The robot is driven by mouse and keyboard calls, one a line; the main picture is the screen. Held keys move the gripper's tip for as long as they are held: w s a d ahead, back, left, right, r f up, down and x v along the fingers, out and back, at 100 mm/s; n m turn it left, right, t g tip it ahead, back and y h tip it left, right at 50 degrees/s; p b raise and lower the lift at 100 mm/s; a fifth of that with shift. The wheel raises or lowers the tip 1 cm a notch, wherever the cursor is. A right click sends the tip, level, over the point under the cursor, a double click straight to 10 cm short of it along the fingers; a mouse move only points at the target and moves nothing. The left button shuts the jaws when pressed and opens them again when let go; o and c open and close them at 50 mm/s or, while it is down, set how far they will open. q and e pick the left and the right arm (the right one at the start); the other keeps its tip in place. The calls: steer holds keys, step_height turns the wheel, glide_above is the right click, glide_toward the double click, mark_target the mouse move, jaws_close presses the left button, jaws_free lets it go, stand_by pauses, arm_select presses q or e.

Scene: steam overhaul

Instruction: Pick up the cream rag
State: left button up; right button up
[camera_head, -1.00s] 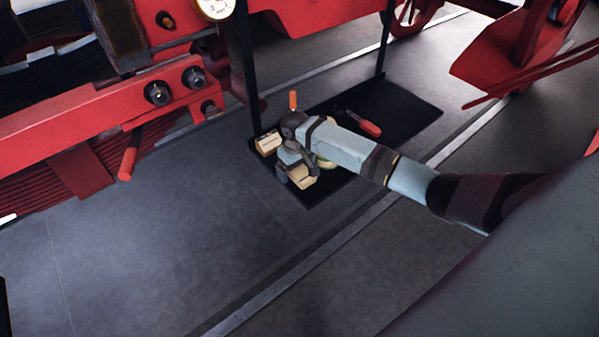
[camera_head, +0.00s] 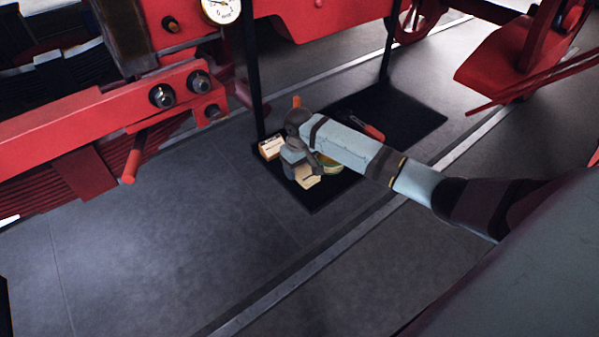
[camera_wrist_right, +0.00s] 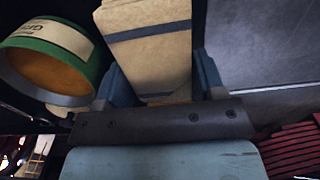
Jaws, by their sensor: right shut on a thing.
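The cream rag (camera_head: 308,182) is a folded cloth with a dark stripe, at the near left end of the black mat (camera_head: 325,200). In the right wrist view the rag (camera_wrist_right: 150,50) sits between the two blue-grey fingers of my right gripper (camera_wrist_right: 163,82), which is shut on it. In the head view my right gripper (camera_head: 298,163) is over the rag and partly hides it. I cannot tell whether the rag is clear of the mat. My left gripper is not in view.
A green-rimmed tin (camera_wrist_right: 48,60) stands close beside the right gripper. A small tan box (camera_head: 271,147) and a red-handled tool (camera_head: 373,132) are on the mat. Black posts (camera_head: 252,80) and red locomotive parts (camera_head: 110,115) stand around. The grey floor (camera_head: 170,240) is clear.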

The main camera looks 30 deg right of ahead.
step_height(320, 180, up, 18)
steer(key=b, duration=0.1)
steer(key=shift+f, duration=0.2)
